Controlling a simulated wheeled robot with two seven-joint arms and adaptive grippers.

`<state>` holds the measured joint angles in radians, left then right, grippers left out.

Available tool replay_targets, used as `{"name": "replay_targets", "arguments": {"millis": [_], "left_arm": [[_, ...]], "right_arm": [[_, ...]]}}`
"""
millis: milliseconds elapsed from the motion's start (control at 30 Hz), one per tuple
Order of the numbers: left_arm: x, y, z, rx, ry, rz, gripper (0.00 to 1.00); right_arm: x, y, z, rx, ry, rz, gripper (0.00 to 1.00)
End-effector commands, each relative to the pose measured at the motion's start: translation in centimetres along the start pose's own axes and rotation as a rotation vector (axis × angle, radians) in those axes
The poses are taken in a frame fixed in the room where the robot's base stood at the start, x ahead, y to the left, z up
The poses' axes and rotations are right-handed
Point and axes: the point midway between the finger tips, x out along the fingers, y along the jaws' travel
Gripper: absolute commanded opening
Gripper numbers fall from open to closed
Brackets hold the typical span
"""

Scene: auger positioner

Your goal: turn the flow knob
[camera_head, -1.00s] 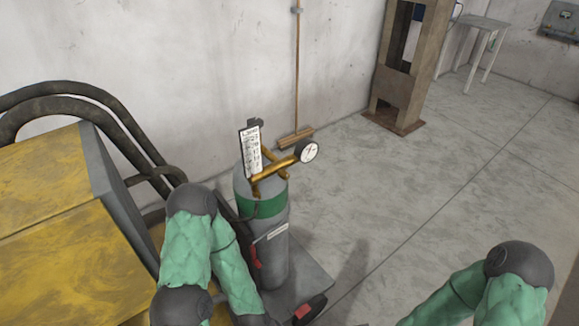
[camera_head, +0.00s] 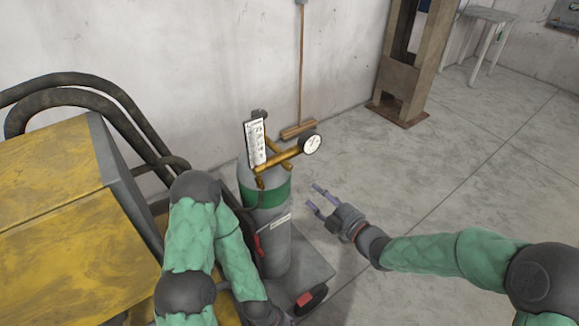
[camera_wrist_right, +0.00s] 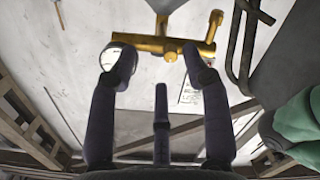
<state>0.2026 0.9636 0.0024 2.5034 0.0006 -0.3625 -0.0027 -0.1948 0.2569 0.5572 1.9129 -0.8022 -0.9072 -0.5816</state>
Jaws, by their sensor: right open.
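The brass regulator (camera_head: 282,160) sits on top of the grey gas cylinder (camera_head: 276,248) with a green band. It carries a round white gauge (camera_head: 312,144) and a white upright flow scale (camera_head: 257,142). I cannot clearly make out which small part is the flow knob. My right gripper (camera_head: 314,197) is open and empty, to the right of the cylinder and below the gauge. In the right wrist view the brass regulator (camera_wrist_right: 165,44) lies beyond the open fingers, and the left finger partly covers the gauge (camera_wrist_right: 114,51). My left gripper barely shows at the bottom edge.
A yellow machine (camera_head: 50,220) with thick dark hoses (camera_head: 85,80) stands at the left. The cylinder stands on a grey cart platform (camera_head: 312,268). A broom (camera_head: 298,128) leans on the wall behind.

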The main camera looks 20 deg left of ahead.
Motion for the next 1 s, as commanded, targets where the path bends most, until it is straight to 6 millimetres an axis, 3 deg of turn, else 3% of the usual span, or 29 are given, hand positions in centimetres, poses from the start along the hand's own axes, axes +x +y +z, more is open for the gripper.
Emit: {"name": "replay_targets", "arguments": {"millis": [33,100,200,367,800,1000], "left_arm": [[-0.1,0.0,0.0,0.000,0.000,0.000,0.51],[-0.1,0.0,0.0,0.000,0.000,0.000,0.51],[0.0,0.0,0.0,0.000,0.000,0.000,0.51],[0.4,-0.1,0.0,0.000,0.000,0.000,0.51],[1.8,-0.7,-0.1,0.000,0.000,0.000,0.51],[2.0,-0.7,-0.1,0.000,0.000,0.000,0.51]], "right_arm": [[0.2,0.5,-1.7,-0.049,0.043,0.003,0.49],[0.4,0.8,-3.1,-0.097,0.081,0.005,0.49],[0.7,1.0,-4.1,-0.126,0.106,0.008,0.49],[2.3,0.9,-4.2,-0.128,0.107,0.006,0.49],[9.5,1.0,-4.9,-0.125,0.105,0.008,0.49],[11.0,1.0,-5.0,-0.124,0.103,0.008,0.49]]}}
